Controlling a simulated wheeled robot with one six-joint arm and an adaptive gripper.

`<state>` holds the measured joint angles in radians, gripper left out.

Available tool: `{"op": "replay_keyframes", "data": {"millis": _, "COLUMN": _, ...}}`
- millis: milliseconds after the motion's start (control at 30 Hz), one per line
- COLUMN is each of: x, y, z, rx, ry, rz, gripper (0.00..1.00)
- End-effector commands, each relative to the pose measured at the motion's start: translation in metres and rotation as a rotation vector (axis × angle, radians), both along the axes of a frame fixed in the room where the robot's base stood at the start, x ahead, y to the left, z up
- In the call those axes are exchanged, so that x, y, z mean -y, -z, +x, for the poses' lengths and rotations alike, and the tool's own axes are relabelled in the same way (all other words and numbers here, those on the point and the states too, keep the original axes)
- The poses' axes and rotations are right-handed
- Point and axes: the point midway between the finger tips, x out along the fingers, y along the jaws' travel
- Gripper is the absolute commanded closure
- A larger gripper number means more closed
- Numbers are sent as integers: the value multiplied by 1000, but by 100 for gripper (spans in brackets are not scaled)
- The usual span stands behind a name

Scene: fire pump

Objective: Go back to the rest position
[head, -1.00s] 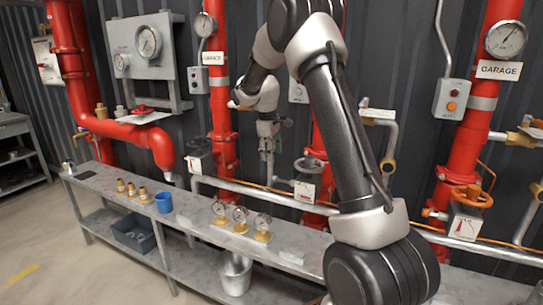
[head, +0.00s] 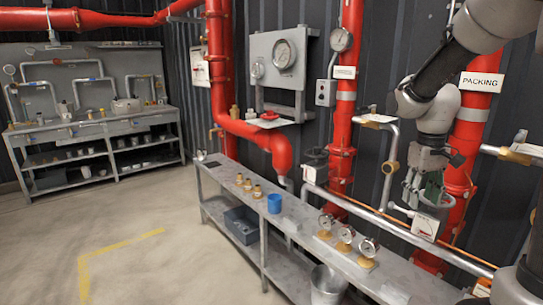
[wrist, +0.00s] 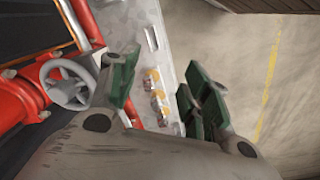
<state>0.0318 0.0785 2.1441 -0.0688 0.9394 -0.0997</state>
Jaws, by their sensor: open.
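My gripper (head: 422,190) hangs at the right of the head view, fingers pointing down, in front of the silver pipe and beside a red riser. Its jaws are apart with nothing between them. In the wrist view its dark green finger pads (wrist: 160,85) stand apart, with the bench and several brass-based gauges visible below and between them. A grey handwheel (wrist: 68,83) is close to the left finger in the wrist view. My arm comes in from the upper right of the head view and partly hides the wall there.
A workbench (head: 95,128) is at the back left. The floor (head: 150,215) at left is clear.

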Motion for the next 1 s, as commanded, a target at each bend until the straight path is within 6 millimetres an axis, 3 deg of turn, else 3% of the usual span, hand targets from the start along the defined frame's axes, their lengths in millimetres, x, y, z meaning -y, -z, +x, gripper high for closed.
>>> {"op": "replay_keyframes", "data": {"millis": 33, "x": -4, "y": -14, "z": -27, "rx": 24, "ry": 29, "rz": 8, "gripper": 52}}
{"op": "replay_keyframes", "data": {"millis": 200, "x": -16, "y": -39, "z": -108, "rx": 105, "ry": 105, "rz": 38, "gripper": 52}}
{"op": "replay_keyframes", "data": {"millis": 300, "x": -21, "y": -47, "z": -147, "rx": 169, "ry": 121, "rz": 54, "gripper": 52}}
{"op": "replay_keyframes", "data": {"millis": 400, "x": -24, "y": -53, "z": -174, "rx": 240, "ry": 117, "rz": 65, "gripper": 52}}
{"op": "replay_keyframes", "data": {"millis": 500, "x": -25, "y": -62, "z": -188, "rx": 311, "ry": 112, "rz": 71, "gripper": 52}}
{"op": "replay_keyframes", "data": {"millis": 667, "x": -25, "y": -78, "z": -192, "rx": 389, "ry": 103, "rz": 75, "gripper": 52}}
{"op": "replay_keyframes", "data": {"millis": 1000, "x": -26, "y": -80, "z": -192, "rx": 399, "ry": 101, "rz": 76, "gripper": 52}}
